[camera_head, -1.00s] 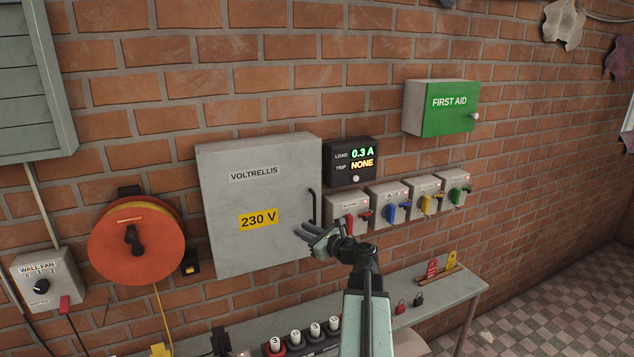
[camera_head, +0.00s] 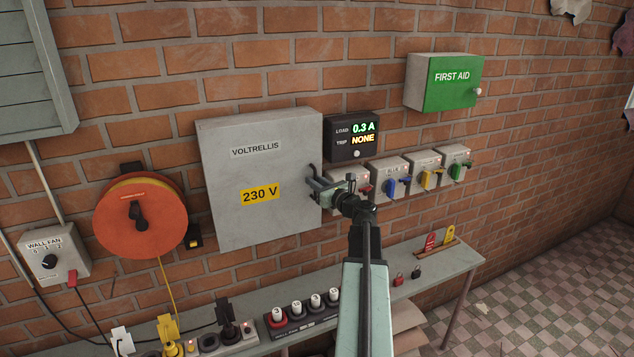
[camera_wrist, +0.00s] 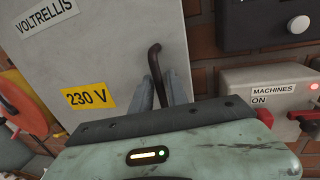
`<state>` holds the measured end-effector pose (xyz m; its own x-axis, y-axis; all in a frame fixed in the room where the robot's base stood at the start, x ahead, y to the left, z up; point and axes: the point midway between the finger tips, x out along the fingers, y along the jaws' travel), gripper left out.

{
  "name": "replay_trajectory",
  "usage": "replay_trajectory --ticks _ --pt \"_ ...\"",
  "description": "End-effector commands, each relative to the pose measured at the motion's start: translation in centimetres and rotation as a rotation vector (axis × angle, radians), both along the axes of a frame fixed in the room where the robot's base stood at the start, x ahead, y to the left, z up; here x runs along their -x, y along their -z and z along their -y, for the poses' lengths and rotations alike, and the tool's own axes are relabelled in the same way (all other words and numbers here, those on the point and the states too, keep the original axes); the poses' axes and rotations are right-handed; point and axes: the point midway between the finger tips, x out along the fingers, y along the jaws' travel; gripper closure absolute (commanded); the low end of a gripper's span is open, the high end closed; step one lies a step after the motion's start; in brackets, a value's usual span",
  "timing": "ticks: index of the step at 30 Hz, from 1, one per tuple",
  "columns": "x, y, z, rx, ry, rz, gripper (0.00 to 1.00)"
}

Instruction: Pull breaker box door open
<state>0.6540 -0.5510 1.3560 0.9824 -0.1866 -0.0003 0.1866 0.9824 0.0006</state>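The grey breaker box door (camera_head: 265,222), marked VOLTRELLIS and 230 V, is closed flat on the wall cabinet. Its dark curved handle (camera_head: 312,171) is at the right edge of the door. My gripper (camera_head: 313,188) is at the handle. In the wrist view, the upper part of the handle (camera_wrist: 154,58) shows between the two grey fingers of my gripper (camera_wrist: 161,88). The fingers stand apart, one on each side of the handle, with small gaps visible. The lower part of the handle is hidden by my gripper body.
A row of switch boxes (camera_head: 389,167) and a LOAD/TRIP display (camera_head: 351,153) are close to the right of the door. An orange cable reel (camera_head: 168,225) hangs on the left. A bench (camera_head: 385,302) with sockets and padlocks stands below. A first aid box (camera_head: 430,90) is upper right.

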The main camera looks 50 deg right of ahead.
Motion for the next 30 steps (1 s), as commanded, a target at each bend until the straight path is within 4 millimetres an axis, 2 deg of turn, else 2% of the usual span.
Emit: replay_trajectory --ticks 3,4,6,30 --pt "0.07 0.0 -0.02 0.0 0.0 0.0 0.8" --pt "0.08 0.0 -0.02 0.0 0.0 0.0 0.83" --pt "0.09 0.0 -0.02 0.0 0.0 0.0 1.0" --pt "0.19 0.01 0.08 0.001 0.002 0.0 1.0"
